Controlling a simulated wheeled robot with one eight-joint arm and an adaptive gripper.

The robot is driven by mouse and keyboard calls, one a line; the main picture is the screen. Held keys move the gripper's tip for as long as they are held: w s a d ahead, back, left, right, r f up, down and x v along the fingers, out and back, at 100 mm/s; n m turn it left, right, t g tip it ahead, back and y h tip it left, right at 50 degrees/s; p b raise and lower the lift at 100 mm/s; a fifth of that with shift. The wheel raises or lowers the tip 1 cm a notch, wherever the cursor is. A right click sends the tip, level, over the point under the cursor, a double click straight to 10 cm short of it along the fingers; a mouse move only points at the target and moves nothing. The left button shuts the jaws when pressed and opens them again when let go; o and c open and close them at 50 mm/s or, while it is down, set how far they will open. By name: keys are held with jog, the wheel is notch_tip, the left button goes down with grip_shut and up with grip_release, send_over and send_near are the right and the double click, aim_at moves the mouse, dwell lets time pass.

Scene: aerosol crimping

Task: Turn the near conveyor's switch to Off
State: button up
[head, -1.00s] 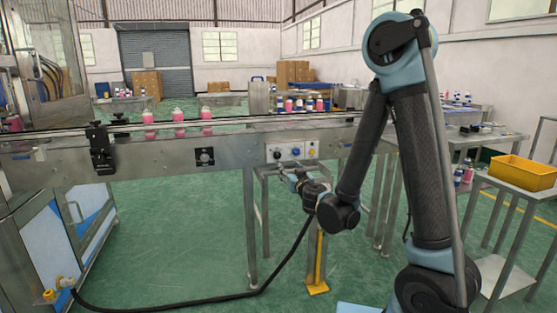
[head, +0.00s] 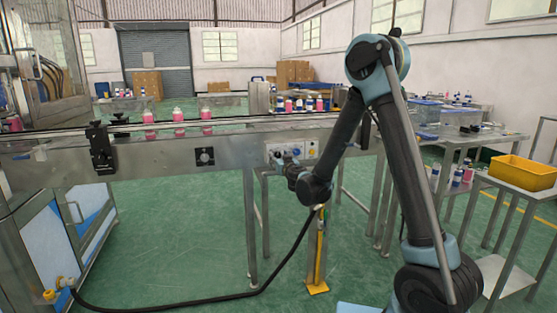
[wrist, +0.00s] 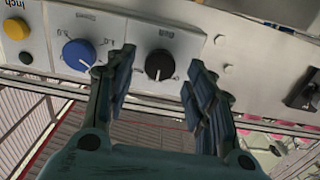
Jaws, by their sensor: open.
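The control panel (head: 303,146) is on the near conveyor's front side. In the wrist view, which looks upside down, it carries a black rotary switch (wrist: 159,64) and a blue rotary switch (wrist: 78,54). The black switch's white pointer mark points toward the bottom of the picture; its label is too small to read. My gripper (wrist: 160,68) is open, with one finger on each side of the black switch and visible gaps to it. The left finger lies between the two switches. In the head view my gripper (head: 281,162) is at the panel's lower left.
The near conveyor (head: 230,133) carries pink bottles (head: 179,132). A yellow button (wrist: 17,29) sits beside the blue switch. A black fitting (head: 205,156) is left of the panel. A black cable (head: 200,300) hangs below. A yellow bin (head: 522,172) stands at right.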

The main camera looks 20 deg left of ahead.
jog(key=shift+x, duration=0.75)
jog(key=shift+c, duration=0.3)
jog(key=c, duration=1)
jog(key=shift+a, duration=0.15)
